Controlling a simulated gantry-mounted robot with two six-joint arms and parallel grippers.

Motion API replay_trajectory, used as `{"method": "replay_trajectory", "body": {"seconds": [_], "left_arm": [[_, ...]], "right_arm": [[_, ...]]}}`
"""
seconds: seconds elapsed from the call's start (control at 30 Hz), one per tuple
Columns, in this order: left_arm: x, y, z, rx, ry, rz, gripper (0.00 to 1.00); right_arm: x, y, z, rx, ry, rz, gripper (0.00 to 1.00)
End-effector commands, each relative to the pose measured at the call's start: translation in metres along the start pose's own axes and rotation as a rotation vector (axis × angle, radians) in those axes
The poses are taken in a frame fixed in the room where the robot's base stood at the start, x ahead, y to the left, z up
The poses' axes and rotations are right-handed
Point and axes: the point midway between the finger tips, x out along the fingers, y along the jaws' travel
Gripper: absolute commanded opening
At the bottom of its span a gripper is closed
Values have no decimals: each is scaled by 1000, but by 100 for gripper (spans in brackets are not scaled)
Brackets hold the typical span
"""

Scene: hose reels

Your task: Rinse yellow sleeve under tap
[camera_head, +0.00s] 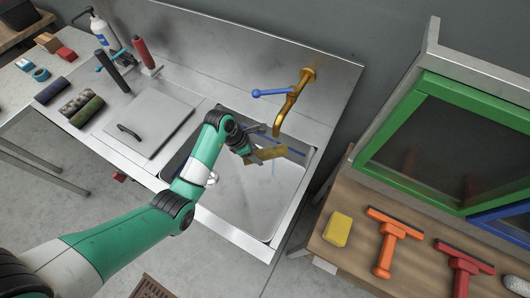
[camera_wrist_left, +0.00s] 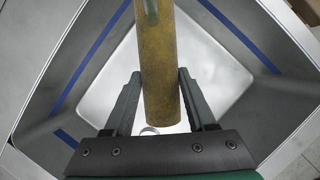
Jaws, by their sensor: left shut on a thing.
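The yellow sleeve (camera_head: 268,154) is a dull mustard tube, lying crosswise over the sink (camera_head: 225,200). My left gripper (camera_head: 249,156) is shut on it near one end. In the left wrist view the sleeve (camera_wrist_left: 160,75) runs away between the two fingers (camera_wrist_left: 157,105). The brass tap (camera_head: 290,103) with a blue lever (camera_head: 272,92) stands on the sink's back wall, its spout just above the sleeve. A pale streak lies on the sleeve's far part in the wrist view. My right gripper is not in view.
A grey square lid (camera_head: 150,122) lies on the counter left of the sink. Several dark rolls (camera_head: 76,102) and a white spray bottle (camera_head: 104,33) are farther left. The wooden bench at right holds a yellow sponge (camera_head: 337,229), an orange squeegee (camera_head: 388,240) and a green-framed panel (camera_head: 445,140).

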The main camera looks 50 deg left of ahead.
Motion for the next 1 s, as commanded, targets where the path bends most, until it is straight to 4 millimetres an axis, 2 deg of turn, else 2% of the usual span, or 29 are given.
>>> {"method": "replay_trajectory", "body": {"seconds": [1.0], "left_arm": [[-5,4,-6,-1,1,0,0]], "right_arm": [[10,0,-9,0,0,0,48]]}}
